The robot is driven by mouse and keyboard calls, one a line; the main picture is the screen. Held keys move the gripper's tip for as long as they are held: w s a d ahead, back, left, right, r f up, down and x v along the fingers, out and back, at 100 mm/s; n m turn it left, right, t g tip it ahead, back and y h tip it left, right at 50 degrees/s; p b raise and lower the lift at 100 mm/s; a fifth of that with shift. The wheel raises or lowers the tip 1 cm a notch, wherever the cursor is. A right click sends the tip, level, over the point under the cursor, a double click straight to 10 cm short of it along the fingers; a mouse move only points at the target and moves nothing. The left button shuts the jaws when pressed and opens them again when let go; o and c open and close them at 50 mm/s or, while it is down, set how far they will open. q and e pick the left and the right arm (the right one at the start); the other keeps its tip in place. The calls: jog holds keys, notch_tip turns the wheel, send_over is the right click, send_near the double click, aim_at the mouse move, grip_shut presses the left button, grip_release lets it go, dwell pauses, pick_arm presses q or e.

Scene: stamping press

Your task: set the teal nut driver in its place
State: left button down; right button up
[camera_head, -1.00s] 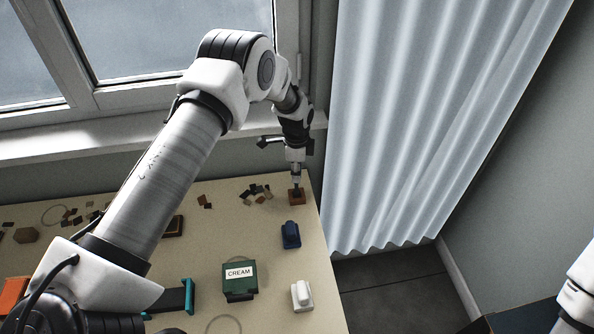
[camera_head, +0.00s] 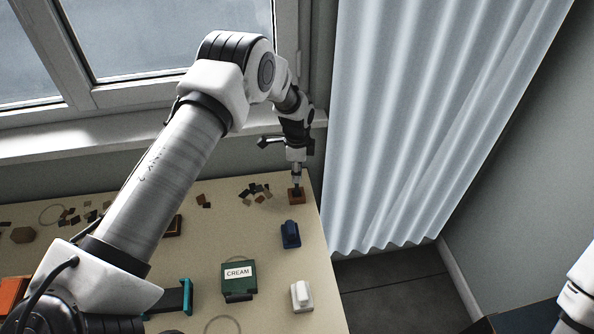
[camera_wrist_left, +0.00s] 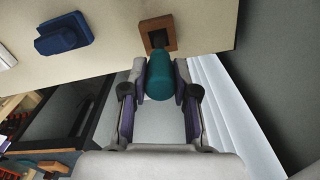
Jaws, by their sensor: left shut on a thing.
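The teal nut driver (camera_wrist_left: 159,78) is between the fingers of my left gripper (camera_wrist_left: 160,72), which is shut on it. In the head view my left gripper (camera_head: 297,183) is over the back right corner of the table. The driver's far end points at a brown wooden block (camera_wrist_left: 158,33) with a dark square opening. The block also shows directly below the gripper in the head view (camera_head: 297,197). I cannot tell how far the tip is inside the opening. My right gripper is out of view.
A dark blue object (camera_head: 290,235) and a white one (camera_head: 302,297) stand on the table (camera_head: 275,270) in front of the block. A green box marked CREAM (camera_head: 238,278) is left of them. Small brown chips (camera_head: 256,194) lie left of the block. A curtain (camera_head: 420,120) hangs to the right.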

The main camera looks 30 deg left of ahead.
pick_arm(q)
jog(key=shift+f+b, duration=0.65)
jog(key=shift+f, duration=0.3)
jog(key=c, duration=0.8)
grip_release()
notch_tip(320, 180, up, 12)
jog(key=shift+r, duration=0.1)
